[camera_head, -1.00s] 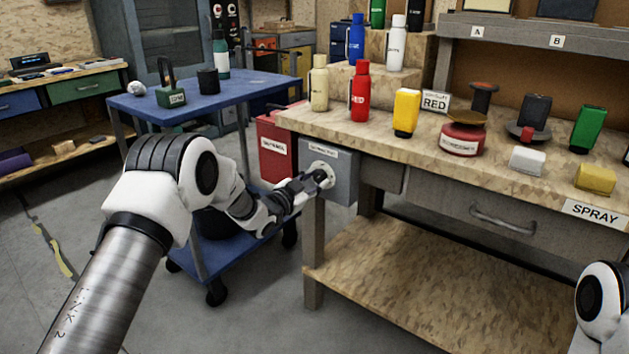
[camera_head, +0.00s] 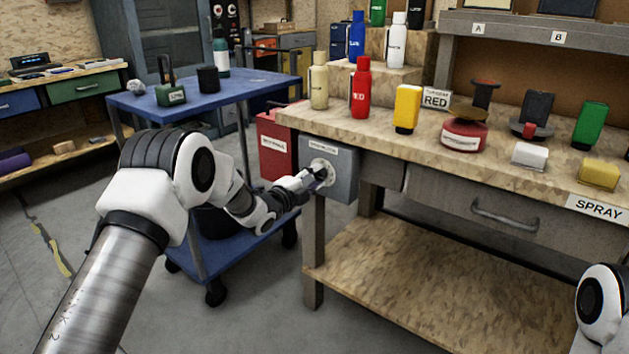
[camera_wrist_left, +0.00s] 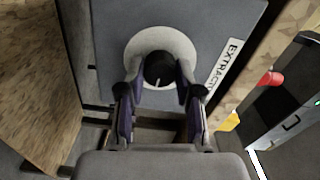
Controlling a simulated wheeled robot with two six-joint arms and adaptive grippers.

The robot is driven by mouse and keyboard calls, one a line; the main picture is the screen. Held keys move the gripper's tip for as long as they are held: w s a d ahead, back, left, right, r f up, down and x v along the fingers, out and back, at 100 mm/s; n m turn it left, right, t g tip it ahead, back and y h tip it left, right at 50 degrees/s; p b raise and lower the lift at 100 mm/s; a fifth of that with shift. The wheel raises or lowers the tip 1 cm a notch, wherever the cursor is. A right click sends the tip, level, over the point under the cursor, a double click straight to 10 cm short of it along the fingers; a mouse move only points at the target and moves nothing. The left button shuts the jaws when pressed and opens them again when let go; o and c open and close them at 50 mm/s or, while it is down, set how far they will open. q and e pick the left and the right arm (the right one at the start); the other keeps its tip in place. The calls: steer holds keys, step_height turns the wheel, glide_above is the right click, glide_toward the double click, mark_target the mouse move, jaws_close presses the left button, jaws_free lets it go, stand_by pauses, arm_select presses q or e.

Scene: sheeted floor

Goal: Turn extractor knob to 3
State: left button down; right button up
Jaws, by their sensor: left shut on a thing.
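The extractor box (camera_head: 343,170) is a grey box on the left end of the workbench, under its top. Its label (camera_wrist_left: 224,66) reads "EXTRACT..." in the wrist view. The black extractor knob (camera_wrist_left: 159,71) sits on a pale round dial (camera_wrist_left: 133,50); the dial also shows in the head view (camera_head: 321,166). My left gripper (camera_head: 318,175) is at the box front. In the left wrist view its fingers (camera_wrist_left: 158,84) are shut on the knob, one on each side. A light pointer line on the knob faces the gripper. Dial numbers are not readable.
A blue cart (camera_head: 215,93) stands left of the workbench (camera_head: 440,280). A red box (camera_head: 273,146) is beside the extractor box. Bottles, including a red one (camera_head: 361,90), stand on the bench top. Part of my right arm shows at the lower right.

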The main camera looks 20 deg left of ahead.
arm_select(q)
steer(key=m+b, duration=0.1)
steer(key=m, duration=0.4)
steer(key=shift+f+b, duration=0.1)
steer(key=shift+b, duration=0.2)
stand_by(0.4)
steer(key=c, duration=0.8)
jaws_free()
steer(key=shift+o, duration=0.2)
steer(key=v, duration=1.2)
